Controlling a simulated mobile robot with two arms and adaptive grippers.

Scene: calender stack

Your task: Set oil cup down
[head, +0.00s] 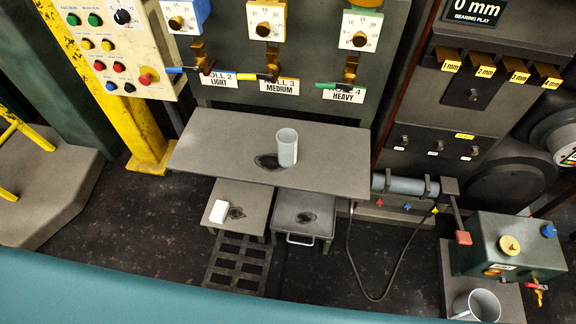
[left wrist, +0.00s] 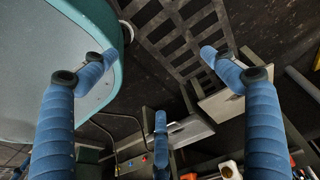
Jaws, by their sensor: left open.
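A pale grey cup (head: 287,147) stands upright on the wide grey shelf (head: 215,140) in the head view, beside a dark stain. A second grey-white mug (head: 482,304) with a handle stands at the lower right, below a dark green box (head: 507,246). I cannot tell from looks alone which is the oil cup. My left gripper (left wrist: 158,57) shows only in the left wrist view, its blue fingers spread wide with nothing between them. It is not in the head view, so its distance to either cup is unclear. My right gripper is in neither view.
Below the shelf are two smaller stained plates; the left one (head: 247,195) bears a white block (head: 218,211), the right one (head: 303,203) has a handle. A floor grate (head: 238,262) lies beneath. Valves and gauges line the wall above. A teal surface (head: 200,300) fills the front.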

